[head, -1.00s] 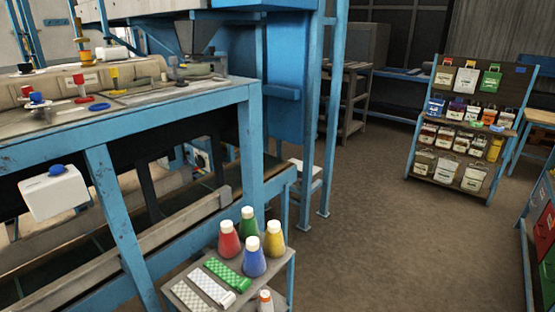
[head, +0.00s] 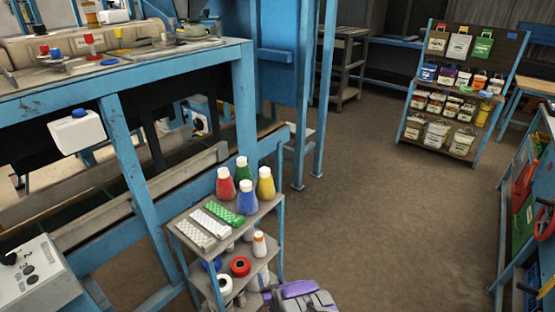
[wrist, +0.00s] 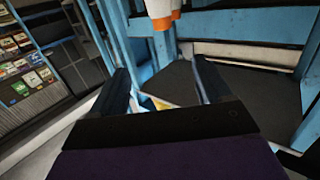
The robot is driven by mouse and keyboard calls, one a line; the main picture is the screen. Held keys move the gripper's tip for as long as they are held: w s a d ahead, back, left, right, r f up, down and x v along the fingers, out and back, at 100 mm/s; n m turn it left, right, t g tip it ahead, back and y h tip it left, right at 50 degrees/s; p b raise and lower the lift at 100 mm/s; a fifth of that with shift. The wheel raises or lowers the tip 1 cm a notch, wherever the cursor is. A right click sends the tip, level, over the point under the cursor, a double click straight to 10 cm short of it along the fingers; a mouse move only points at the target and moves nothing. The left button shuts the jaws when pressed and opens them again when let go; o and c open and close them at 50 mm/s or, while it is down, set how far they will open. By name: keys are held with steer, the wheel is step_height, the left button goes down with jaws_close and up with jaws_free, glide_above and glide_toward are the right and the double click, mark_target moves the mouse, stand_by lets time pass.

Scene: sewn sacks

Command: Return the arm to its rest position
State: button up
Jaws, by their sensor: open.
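My gripper (wrist: 162,78) shows in the wrist view as two dark fingers standing wide apart, open, with nothing held between them. Its dark palm and purple body fill the bottom of that view. In the head view a purple and grey part of my arm shows at the bottom edge, right of the small shelf rack; the fingers cannot be made out there.
A small rack (head: 262,207) holding coloured cones and strips stands left of my arm. A blue-framed sewing bench (head: 125,160) is at left. A sack display (head: 494,93) stands at back right, a blue cabinet at right. Brown floor (head: 390,200) between them is clear.

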steer(key=w+d+r+g+h, duration=0.1)
steer(key=w+d+r+g, duration=0.15)
steer(key=r, duration=0.35)
steer(key=w+d+r+g+h, duration=0.1)
steer(key=w+r+g, duration=0.1)
steer(key=w+r, duration=0.35)
steer(key=s+d+r+m+g+h, duration=0.1)
steer(key=s+d+r+g, duration=0.15)
steer(key=s+r, duration=0.45)
steer(key=s+d+r+g, duration=0.2)
steer(key=s+d+r, duration=0.15)
steer(key=r, duration=0.65)
steer(key=s+d+r+g, duration=0.2)
steer(key=s+r, duration=0.2)
steer(key=s, duration=0.4)
steer(key=s+d+r+m+g+h, duration=0.1)
steer(key=s+d+r, duration=0.1)
steer(key=s+r, duration=0.4)
steer(key=s+d+r+g, duration=0.2)
steer(key=s+r, duration=0.1)
steer(key=s, duration=0.6)
steer(key=s+r+g, duration=0.2)
steer(key=s, duration=1)
steer(key=s+d+r+g, duration=0.1)
steer(key=s+r+g, duration=0.1)
steer(key=s, duration=1)
steer(key=shift+s+d+r+m+g, duration=0.2)
steer(key=shift+r+m+g, duration=0.15)
steer(key=shift+r, duration=0.35)
